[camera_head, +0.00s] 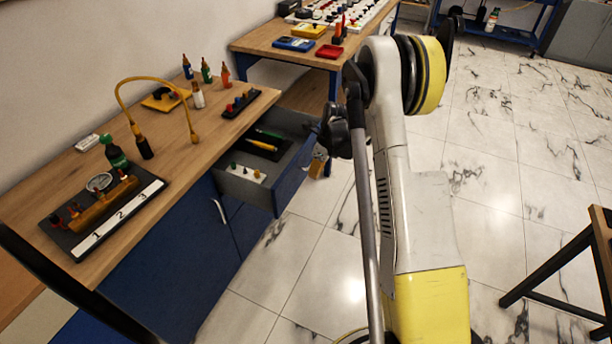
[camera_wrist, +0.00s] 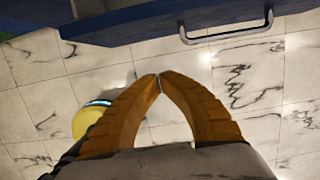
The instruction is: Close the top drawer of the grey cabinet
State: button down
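The cabinet (camera_head: 165,290) under the wooden worktop looks blue rather than grey in the head view. Its top drawer (camera_head: 287,185) is pulled out, with a blue front and grey inner walls. In it lie a dark tray with a green and a yellow tool (camera_head: 262,146) and a white block with small knobs (camera_head: 246,173). My gripper (camera_head: 318,167) is just outside the drawer front, on its right. In the wrist view its orange fingers (camera_wrist: 158,79) meet at the tips, with nothing between them. A blue panel with a metal bar handle (camera_wrist: 228,36) lies ahead, apart from the fingertips.
A second table (camera_head: 262,42) stands behind. A dark-legged stand (camera_head: 560,265) is at the right. The marble floor between is clear.

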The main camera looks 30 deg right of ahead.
aim_at(299, 183)
jog(key=shift+w+a+f+b, duration=0.65)
jog(key=shift+w+f, duration=0.15)
jog(key=shift+f, duration=0.55)
jog(key=shift+w+a+f+b, duration=0.65)
jog(key=shift+w+f, duration=0.15)
jog(key=shift+f, duration=0.6)
jog(key=shift+w+a+f+b, duration=0.6)
jog(key=shift+w+f, duration=0.2)
jog(key=shift+f, duration=0.55)
